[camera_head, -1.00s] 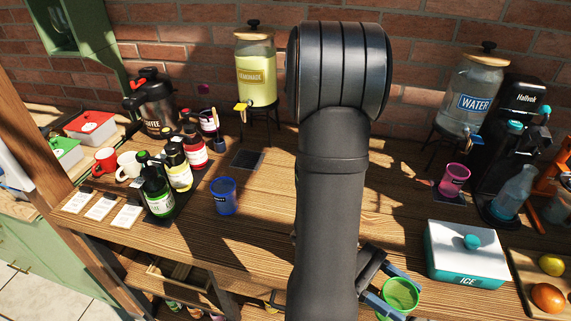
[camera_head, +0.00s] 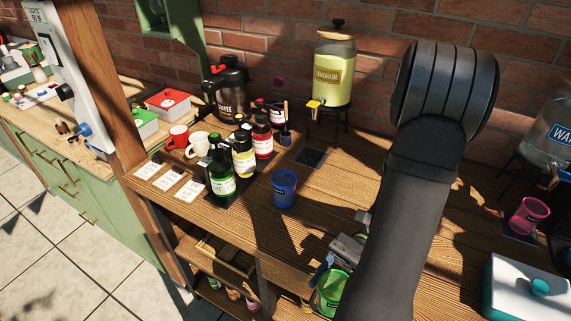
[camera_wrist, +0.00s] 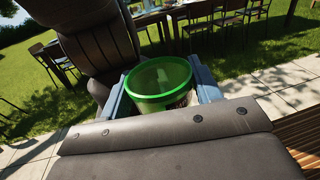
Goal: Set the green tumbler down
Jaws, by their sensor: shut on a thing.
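The green tumbler (camera_head: 332,288) is held by my gripper (camera_head: 327,280) at the front edge of the wooden table, low in the head view and partly hidden by my arm. In the wrist view the tumbler's open rim (camera_wrist: 158,76) shows between the two blue fingers of my gripper (camera_wrist: 160,88), which are shut on its sides. It looks upright and empty. The head view does not clearly show what is below it.
A blue tumbler (camera_head: 285,188) stands on the wooden table (camera_head: 330,222), left of my arm. Bottles (camera_head: 222,176) stand behind it at left. A dark square mat (camera_head: 311,156) lies empty near the lemonade dispenser (camera_head: 333,75). A pink tumbler (camera_head: 528,215) and an ice box (camera_head: 528,290) are at right.

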